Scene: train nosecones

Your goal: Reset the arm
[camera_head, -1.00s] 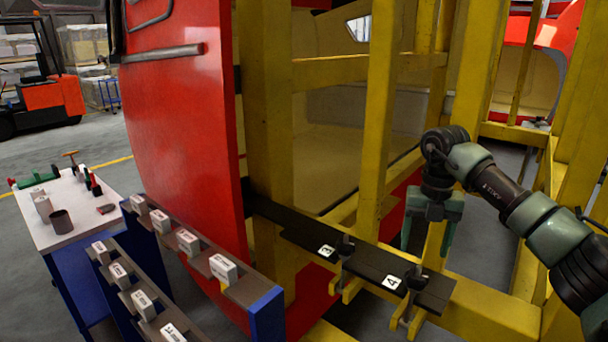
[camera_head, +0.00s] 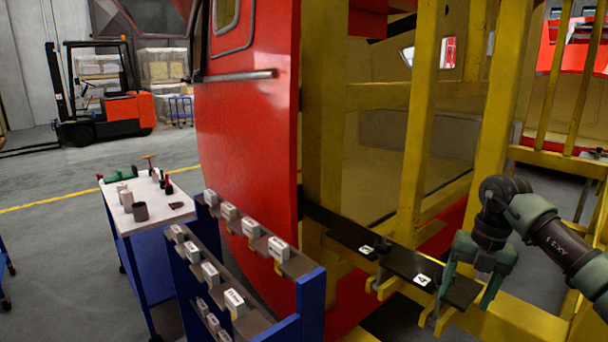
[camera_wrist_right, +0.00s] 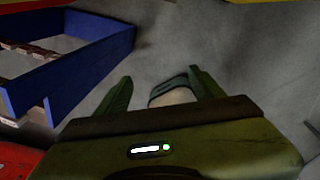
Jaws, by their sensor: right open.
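My right gripper (camera_head: 464,288) is at the right of the head view, pointing down, with its two green fingers apart. It appears in front of the right end of the black plate marked 3 and 4 (camera_head: 400,266). How far it is from the plate cannot be told. In the right wrist view the gripper (camera_wrist_right: 162,85) is open. A rounded pale and dark-green shape (camera_wrist_right: 172,97) shows between the fingers; whether it is between them or beyond is unclear. My left gripper is not in view.
The yellow frame (camera_head: 412,150) and red nosecone panel (camera_head: 245,130) stand close by. A blue rack with several small labelled blocks (camera_head: 310,300) is left of the plate. A white-topped cart (camera_head: 148,222) and an orange forklift (camera_head: 125,112) stand farther left. Grey floor lies between.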

